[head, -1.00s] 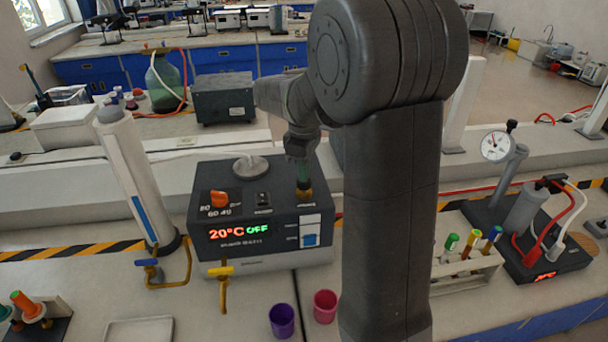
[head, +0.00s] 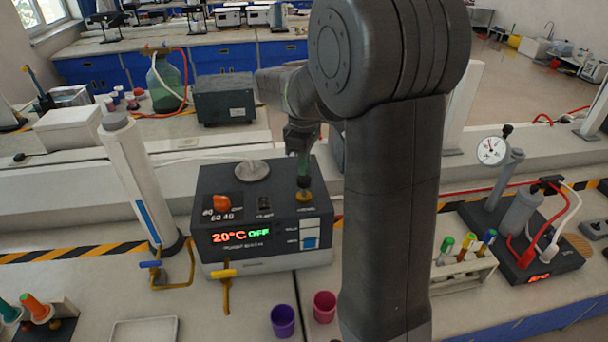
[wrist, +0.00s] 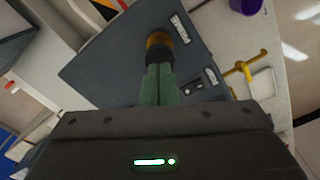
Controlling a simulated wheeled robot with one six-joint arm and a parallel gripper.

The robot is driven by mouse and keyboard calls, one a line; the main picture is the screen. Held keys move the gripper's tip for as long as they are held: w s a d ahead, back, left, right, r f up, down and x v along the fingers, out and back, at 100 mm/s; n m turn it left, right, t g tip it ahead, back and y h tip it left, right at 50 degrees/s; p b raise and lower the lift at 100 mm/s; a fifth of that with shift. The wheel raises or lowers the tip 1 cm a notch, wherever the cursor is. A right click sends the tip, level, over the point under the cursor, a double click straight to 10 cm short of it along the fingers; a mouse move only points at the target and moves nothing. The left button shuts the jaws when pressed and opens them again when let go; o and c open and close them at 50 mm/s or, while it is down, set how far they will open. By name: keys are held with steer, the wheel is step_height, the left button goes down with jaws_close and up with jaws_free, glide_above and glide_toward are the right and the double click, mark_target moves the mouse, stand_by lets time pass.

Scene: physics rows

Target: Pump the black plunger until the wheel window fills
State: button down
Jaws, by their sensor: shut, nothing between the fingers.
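A dark grey box (head: 225,188) with a lit "20°C OFF" display stands in the middle of the bench. At the right of its top is the black plunger (wrist: 159,58), with a brass collar (wrist: 158,40). My gripper (head: 303,180) has green fingers, shut together with nothing between them. In the wrist view the fingertips (wrist: 158,70) are right at the plunger's end, and I cannot tell if they touch it. The fingers hide most of the plunger in the head view. A white and blue window (head: 310,241) is on the box's front right; no wheel is clear in it.
A white column (head: 135,185) stands left of the box. Yellow-brown taps (head: 225,285) stand in front. Purple (head: 283,320) and pink cups (head: 325,306) stand nearer. A tube rack (head: 462,273) and a gauge (head: 491,150) are on the right, beyond my arm.

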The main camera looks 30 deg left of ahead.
mark_target(304, 179)
steer(key=shift+f, duration=0.25)
stand_by(0.3)
steer(key=shift+f+b, duration=1.15)
steer(key=shift+f, duration=0.55)
steer(key=shift+r, duration=0.1)
steer(key=shift+r+p, duration=1.7)
steer(key=shift+r, duration=0.15)
steer(key=shift+r, duration=2.5)
